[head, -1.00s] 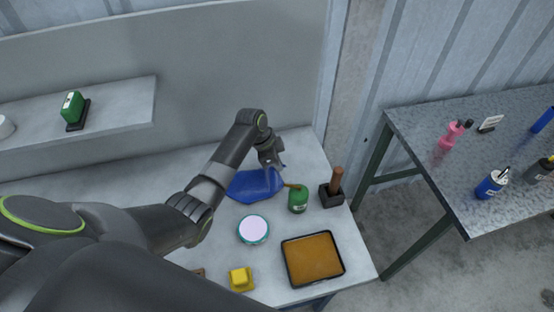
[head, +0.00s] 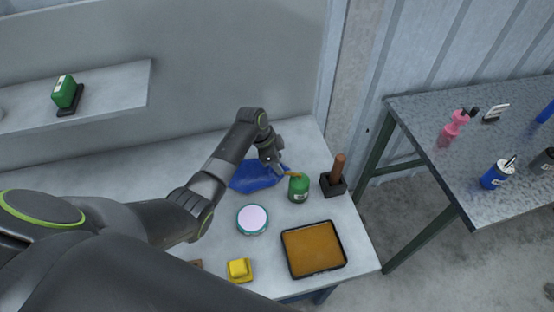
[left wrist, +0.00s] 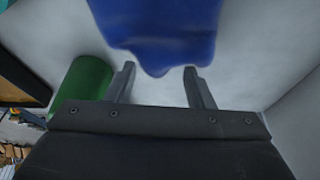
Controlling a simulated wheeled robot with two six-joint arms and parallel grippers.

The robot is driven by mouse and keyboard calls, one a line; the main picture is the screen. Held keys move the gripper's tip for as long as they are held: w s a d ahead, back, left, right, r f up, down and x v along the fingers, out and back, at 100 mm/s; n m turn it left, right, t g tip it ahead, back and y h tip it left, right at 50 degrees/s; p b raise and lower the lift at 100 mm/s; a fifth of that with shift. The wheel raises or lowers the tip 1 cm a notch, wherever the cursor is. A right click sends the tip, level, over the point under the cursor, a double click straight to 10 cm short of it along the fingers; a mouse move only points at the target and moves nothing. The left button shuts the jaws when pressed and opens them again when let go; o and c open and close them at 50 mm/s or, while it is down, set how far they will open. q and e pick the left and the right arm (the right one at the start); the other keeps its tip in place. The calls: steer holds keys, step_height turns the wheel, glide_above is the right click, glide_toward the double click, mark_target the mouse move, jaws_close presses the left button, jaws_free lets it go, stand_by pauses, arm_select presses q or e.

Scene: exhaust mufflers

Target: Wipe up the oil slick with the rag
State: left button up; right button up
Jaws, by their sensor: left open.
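The blue rag (head: 256,177) lies crumpled on the grey workbench (head: 200,262), partly hidden behind my left arm. My left gripper (head: 278,164) is at the rag's right rear part, open. In the left wrist view the two fingers (left wrist: 159,72) stand apart, with the rag (left wrist: 160,25) just beyond and between their tips. I cannot tell whether they touch it. A black-rimmed tray (head: 343,243) with an orange-brown surface is at the bench's front right. I cannot pick out a separate oil slick on the bench. My right gripper is not in view.
Close right of the rag stand a green can (head: 299,188) and a black block with a wooden handle (head: 334,184). A round pale-lidded tin (head: 252,219) and a yellow block (head: 239,268) are in front. A metal table (head: 440,165) with bottles stands right.

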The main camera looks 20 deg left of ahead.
arm_select(q)
steer(key=o, duration=0.4)
steer(key=shift+o, duration=0.4)
steer(key=shift+f+b, duration=0.85)
steer(key=shift+f, duration=0.4)
steer(key=shift+r, duration=0.1)
steer(key=shift+c, duration=0.5)
jaws_close()
